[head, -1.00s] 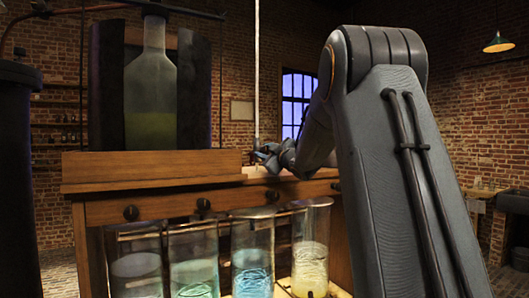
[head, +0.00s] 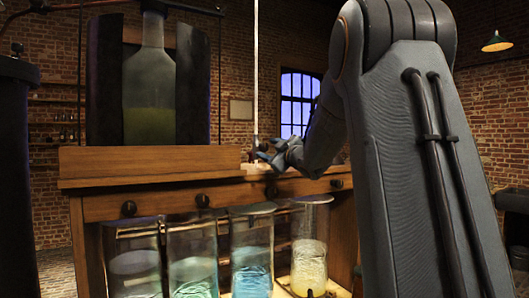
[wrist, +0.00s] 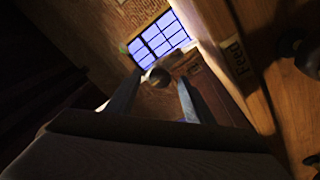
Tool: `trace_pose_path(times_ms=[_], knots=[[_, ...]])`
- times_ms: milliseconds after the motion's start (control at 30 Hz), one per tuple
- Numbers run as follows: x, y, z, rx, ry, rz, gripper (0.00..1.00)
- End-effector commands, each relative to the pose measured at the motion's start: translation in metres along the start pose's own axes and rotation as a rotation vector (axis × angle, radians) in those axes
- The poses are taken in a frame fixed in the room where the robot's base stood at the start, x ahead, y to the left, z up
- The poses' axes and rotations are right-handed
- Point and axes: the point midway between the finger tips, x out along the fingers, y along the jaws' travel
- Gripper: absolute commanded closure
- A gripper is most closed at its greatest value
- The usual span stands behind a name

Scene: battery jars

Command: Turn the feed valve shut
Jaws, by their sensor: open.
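My gripper (head: 264,158) is at the right end of the wooden cabinet's top in the head view, fingers pointing left. In the wrist view its two fingers (wrist: 159,78) are apart, with nothing clamped between them. A small rounded knob (wrist: 156,75) shows in the gap between the fingertips; I cannot tell whether it is the feed valve or whether a finger touches it. In the head view the valve cannot be made out clearly beside the gripper.
The wooden cabinet (head: 150,205) has dark drawer knobs, which also show in the wrist view (wrist: 308,55). Several glass jars (head: 252,258) of liquid stand below. A large bottle (head: 150,85) stands on top at left. A thin pale pipe (head: 256,80) rises near my gripper.

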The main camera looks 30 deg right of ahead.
Motion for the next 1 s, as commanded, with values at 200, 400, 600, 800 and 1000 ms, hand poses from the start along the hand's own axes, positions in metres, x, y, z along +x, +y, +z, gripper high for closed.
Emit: trace_pose_path(times_ms=[200,400,600,800,1000], knots=[[-0.029,0.000,0.001,-0.001,-0.001,0.002,0.52],[-0.038,0.000,0.000,0.001,0.000,0.000,0.52],[-0.038,0.000,0.000,0.001,0.000,0.000,0.52],[-0.038,0.000,0.000,0.001,0.000,0.000,0.52],[-0.038,0.000,0.000,0.000,0.000,0.000,0.52]])
